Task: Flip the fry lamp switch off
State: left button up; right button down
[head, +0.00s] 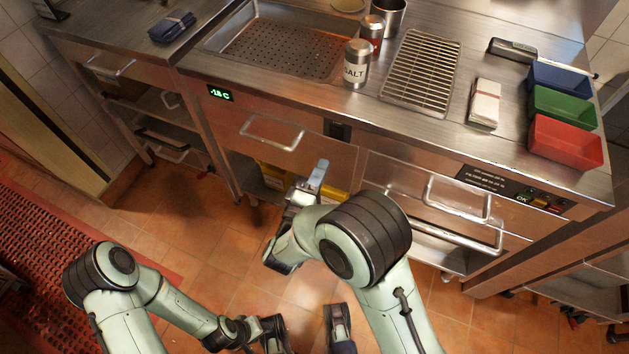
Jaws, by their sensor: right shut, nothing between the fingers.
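A small black switch plate (338,131) is set in the steel front of the counter, just under the top edge and right of a drawer handle. It is probably the fry lamp switch; no label is readable, and I cannot tell which way its lever points. My right gripper (319,172) is shut and empty. In the picture it appears below the switch plate, in front of the lower shelf opening, apart from the plate. My left arm is low at the left; its gripper end near the bottom edge is unclear.
On the counter stand a salt shaker (356,66), a perforated pan (272,50), a wire rack (421,73) and red, green and blue bins (566,142). Drawer handles (272,132) jut out from the front. A control panel (510,187) sits at the right. Floor is open at the left.

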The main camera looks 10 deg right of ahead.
aim_at(338, 133)
pick_arm(q)
jog(key=shift+w+a+f+t+b, duration=0.15)
jog(key=shift+w+a+f+b, duration=0.15)
jog(key=shift+w+f, duration=0.2)
jog(key=shift+w+a+f+t+b, duration=0.15)
jog(key=shift+w+a+f+b, duration=0.15)
jog(key=shift+w, duration=0.2)
pick_arm(e)
jog(key=x, duration=0.8)
pick_arm(q)
jog(key=shift+d, duration=0.1)
pick_arm(e)
jog(key=shift+r, duration=0.1)
